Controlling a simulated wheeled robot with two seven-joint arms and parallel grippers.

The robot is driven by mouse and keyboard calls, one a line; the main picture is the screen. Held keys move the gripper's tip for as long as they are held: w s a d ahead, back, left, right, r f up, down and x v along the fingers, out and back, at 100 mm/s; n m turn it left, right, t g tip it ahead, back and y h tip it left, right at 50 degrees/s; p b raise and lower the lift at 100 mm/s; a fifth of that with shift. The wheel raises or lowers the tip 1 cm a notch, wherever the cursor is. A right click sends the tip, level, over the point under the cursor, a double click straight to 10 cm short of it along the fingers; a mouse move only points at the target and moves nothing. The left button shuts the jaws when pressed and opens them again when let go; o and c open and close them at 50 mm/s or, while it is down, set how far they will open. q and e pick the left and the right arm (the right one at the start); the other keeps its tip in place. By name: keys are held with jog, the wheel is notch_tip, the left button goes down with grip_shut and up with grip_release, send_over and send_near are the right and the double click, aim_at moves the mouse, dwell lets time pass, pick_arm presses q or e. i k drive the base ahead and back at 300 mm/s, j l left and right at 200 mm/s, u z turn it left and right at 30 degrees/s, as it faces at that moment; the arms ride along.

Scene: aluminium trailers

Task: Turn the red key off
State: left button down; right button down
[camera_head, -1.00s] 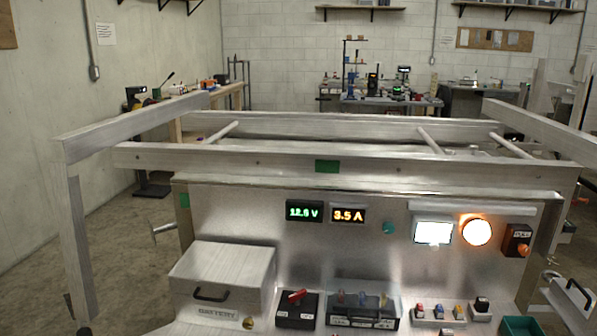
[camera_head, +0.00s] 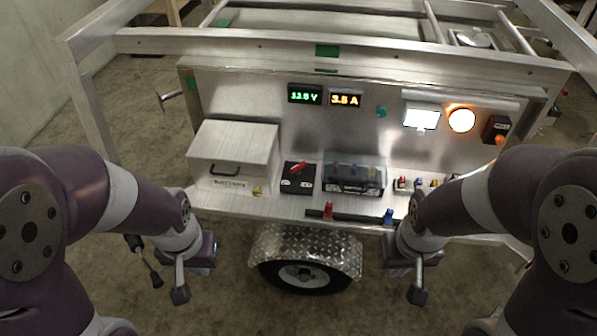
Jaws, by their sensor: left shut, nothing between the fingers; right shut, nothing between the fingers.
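The red key (camera_head: 298,167) sits on top of a black switch box (camera_head: 297,184) on the trailer's front shelf, right of the battery box. Its handle lies at a slant, rising to the right. My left gripper (camera_head: 180,293) is shut and empty, low in front of the trailer and left of the wheel. My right gripper (camera_head: 417,294) is shut and empty, low and right of the wheel. Both are well apart from the key.
A metal battery box (camera_head: 232,160) stands left of the key, and a clear-covered fuse block (camera_head: 354,175) stands right of it. A black rail with red and blue terminals (camera_head: 328,210) runs along the shelf's front edge.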

aim_at(297, 169)
jog(key=i+j+z, duration=0.25)
jog(key=i+z, duration=0.15)
jog(key=i+j+z, duration=0.4)
jog(key=i+j, duration=0.05)
jog(key=i, duration=0.1)
